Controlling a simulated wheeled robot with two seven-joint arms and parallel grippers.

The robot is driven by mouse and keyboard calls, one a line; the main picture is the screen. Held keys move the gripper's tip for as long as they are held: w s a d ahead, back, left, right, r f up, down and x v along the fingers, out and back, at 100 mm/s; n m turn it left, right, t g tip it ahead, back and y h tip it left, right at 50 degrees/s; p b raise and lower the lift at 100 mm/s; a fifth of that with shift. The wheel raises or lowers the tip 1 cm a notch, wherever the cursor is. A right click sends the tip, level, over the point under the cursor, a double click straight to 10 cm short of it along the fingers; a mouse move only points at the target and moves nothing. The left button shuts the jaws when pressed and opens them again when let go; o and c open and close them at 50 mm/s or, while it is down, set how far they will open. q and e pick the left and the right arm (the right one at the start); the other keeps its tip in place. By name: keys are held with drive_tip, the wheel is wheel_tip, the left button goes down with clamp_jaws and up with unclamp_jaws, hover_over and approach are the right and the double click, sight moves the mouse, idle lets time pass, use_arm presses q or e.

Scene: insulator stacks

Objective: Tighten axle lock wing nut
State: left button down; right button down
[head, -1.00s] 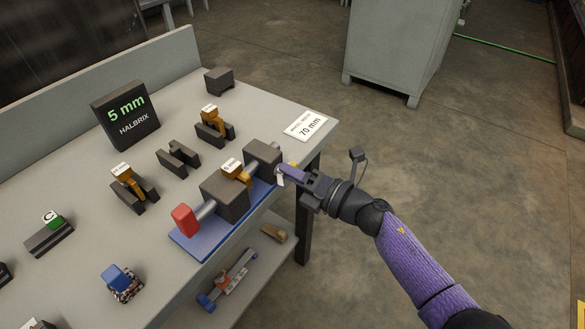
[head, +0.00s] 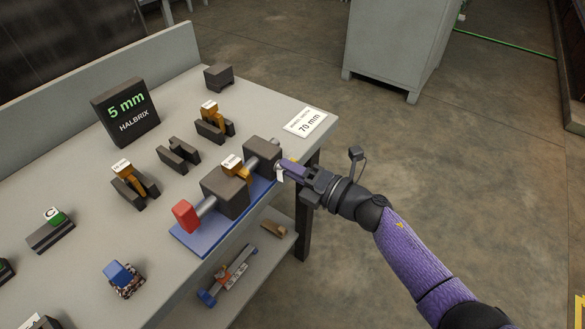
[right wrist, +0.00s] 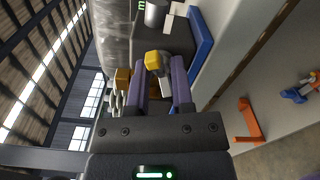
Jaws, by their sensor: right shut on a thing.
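The blue-based fixture (head: 205,238) stands at the table's front right edge. It has two dark blocks, the nearer one (head: 222,200) and the farther one (head: 262,153), with a grey axle (head: 206,206) through them and a red end piece (head: 186,216). An orange spacer marked with a white label (head: 237,168) sits between the blocks. My right gripper (head: 284,167) is at the axle's right end, by the farther block. In the right wrist view its purple fingers (right wrist: 162,84) close around the yellow wing nut (right wrist: 154,60). In the head view the fingers mostly hide the nut.
Other spacers in dark holders (head: 129,188), a 5 mm display (head: 126,113) and a 70 mm card (head: 305,122) are on the table. A lower shelf holds a blue-ended tool (head: 229,277).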

use_arm(q)
drive_tip(key=shift+s, duration=0.15)
use_arm(e)
drive_tip(key=c, duration=0.7)
unclamp_jaws()
use_arm(q)
drive_tip(key=shift+s, duration=0.35)
use_arm(e)
drive_tip(key=shift+o, duration=0.2)
use_arm(q)
drive_tip(key=shift+w, duration=0.1)
